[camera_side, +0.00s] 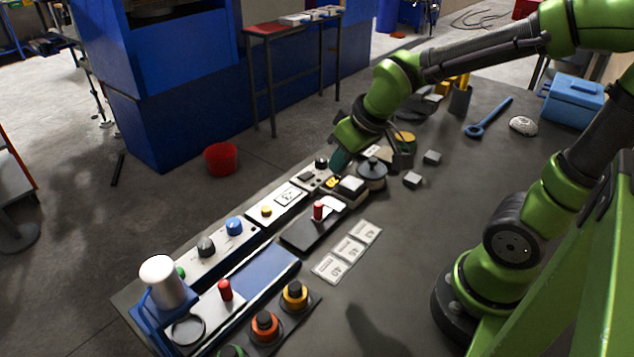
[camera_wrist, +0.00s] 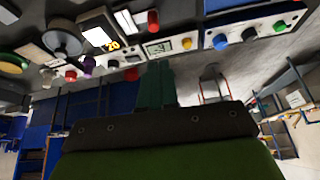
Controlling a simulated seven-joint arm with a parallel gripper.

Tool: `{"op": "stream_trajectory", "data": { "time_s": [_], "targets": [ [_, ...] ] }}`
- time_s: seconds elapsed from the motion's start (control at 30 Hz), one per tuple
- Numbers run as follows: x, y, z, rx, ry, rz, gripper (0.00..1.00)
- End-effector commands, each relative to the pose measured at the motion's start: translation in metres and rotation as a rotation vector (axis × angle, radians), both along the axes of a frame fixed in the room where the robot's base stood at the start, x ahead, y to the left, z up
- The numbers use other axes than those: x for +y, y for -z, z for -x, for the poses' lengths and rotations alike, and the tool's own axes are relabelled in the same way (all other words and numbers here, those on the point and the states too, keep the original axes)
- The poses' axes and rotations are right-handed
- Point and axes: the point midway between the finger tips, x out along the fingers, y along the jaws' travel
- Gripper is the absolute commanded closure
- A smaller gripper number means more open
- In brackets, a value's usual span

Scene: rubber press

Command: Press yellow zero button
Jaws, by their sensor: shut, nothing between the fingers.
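A small yellow button (camera_side: 266,210) sits on a white control panel (camera_side: 287,205), left of a small framed display (camera_side: 287,196). In the wrist view the yellow button (camera_wrist: 187,43) is beside the display (camera_wrist: 158,48), up and right of the fingertips. My gripper (camera_side: 338,160) is shut and empty, with dark teal fingers. In the side view it is up and right of the button, by the panel's far end, apart from the button. In the wrist view my gripper (camera_wrist: 155,66) points toward the row of panels. Its exact height cannot be told.
A red-topped lever (camera_side: 318,211) stands in front of the panel. A blue knob (camera_side: 234,226) and a grey knob (camera_side: 206,246) are on the panel to the left.

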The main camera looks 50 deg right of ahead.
Motion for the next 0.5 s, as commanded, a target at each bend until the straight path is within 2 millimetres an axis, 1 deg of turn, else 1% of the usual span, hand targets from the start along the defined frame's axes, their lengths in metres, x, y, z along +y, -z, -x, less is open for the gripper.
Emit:
{"op": "stream_trajectory", "data": {
  "time_s": [0.03, 0.17, 0.2, 0.3, 0.4, 0.5],
  "targets": [
    [-0.001, 0.011, -0.015, 0.005, -0.063, 0.051, 1.0],
    [0.001, 0.033, -0.056, -0.032, -0.272, 0.183, 1.0],
    [0.004, 0.039, -0.069, -0.05, -0.342, 0.219, 1.0],
    [0.016, 0.053, -0.099, -0.112, -0.528, 0.299, 1.0],
    [0.033, 0.059, -0.124, -0.197, -0.704, 0.367, 1.0],
    [0.047, 0.051, -0.14, -0.286, -0.82, 0.423, 1.0]
  ]
}}
